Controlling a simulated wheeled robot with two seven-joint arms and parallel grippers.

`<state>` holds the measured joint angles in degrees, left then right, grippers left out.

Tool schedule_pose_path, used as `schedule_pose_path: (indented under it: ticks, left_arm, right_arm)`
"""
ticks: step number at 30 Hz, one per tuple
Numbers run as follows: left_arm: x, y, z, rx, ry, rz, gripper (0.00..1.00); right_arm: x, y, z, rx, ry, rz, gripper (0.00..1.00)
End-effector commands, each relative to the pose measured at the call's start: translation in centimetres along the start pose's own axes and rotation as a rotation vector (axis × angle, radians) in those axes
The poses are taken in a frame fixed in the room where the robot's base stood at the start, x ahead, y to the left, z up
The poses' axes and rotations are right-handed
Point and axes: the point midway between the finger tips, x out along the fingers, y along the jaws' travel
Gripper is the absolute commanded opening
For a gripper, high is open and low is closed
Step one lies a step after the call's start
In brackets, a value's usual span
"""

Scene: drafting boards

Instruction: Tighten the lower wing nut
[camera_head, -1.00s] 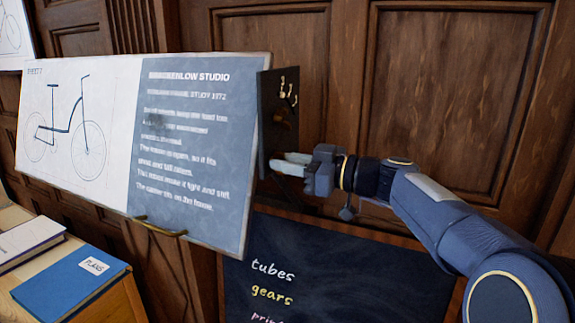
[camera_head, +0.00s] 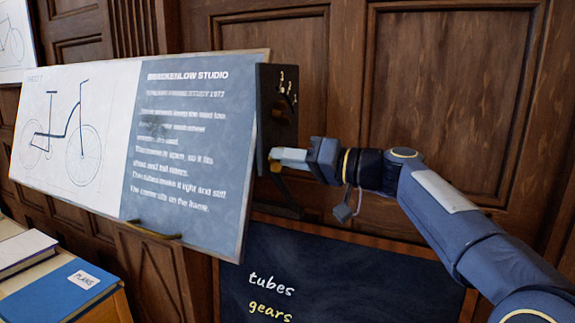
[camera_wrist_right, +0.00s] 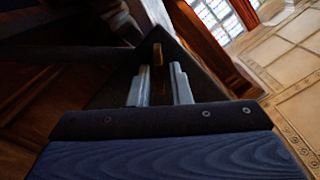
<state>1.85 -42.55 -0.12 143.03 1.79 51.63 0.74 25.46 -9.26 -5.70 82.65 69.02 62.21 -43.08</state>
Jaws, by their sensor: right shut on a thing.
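My right gripper (camera_head: 277,158) reaches in from the right, its pale fingers at the dark side plate (camera_head: 265,110) on the board's right edge. In the right wrist view my right gripper (camera_wrist_right: 159,80) has its two grey fingers on either side of a small brass piece (camera_wrist_right: 157,54), which I take to be the lower wing nut. The fingers are shut on it. In the head view the fingers mostly hide the nut. Small brass fittings (camera_head: 289,84) show higher on the plate. My left gripper is not in view.
A blackboard (camera_head: 330,270) stands below my arm. A blue book (camera_head: 65,293) lies at the lower left. Wood panelling (camera_head: 430,90) is behind.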

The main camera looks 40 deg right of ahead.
Motion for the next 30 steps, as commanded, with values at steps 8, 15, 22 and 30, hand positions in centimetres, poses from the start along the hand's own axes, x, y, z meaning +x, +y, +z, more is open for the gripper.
schedule_pose_path:
  ticks: [8,15,22,30]
  left_arm:
    - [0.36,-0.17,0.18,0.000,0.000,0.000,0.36]
    - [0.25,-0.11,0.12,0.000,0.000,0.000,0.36]
    - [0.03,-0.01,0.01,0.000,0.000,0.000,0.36]
    - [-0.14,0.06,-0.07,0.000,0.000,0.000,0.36]
  right_arm:
    - [0.02,0.14,0.04,0.262,-0.001,0.000,0.00]
    - [0.03,0.19,0.03,0.480,-0.001,0.000,0.00]
    - [0.01,0.27,0.04,0.645,0.000,0.000,0.00]
    - [-0.02,0.36,0.08,0.760,0.001,0.001,0.00]
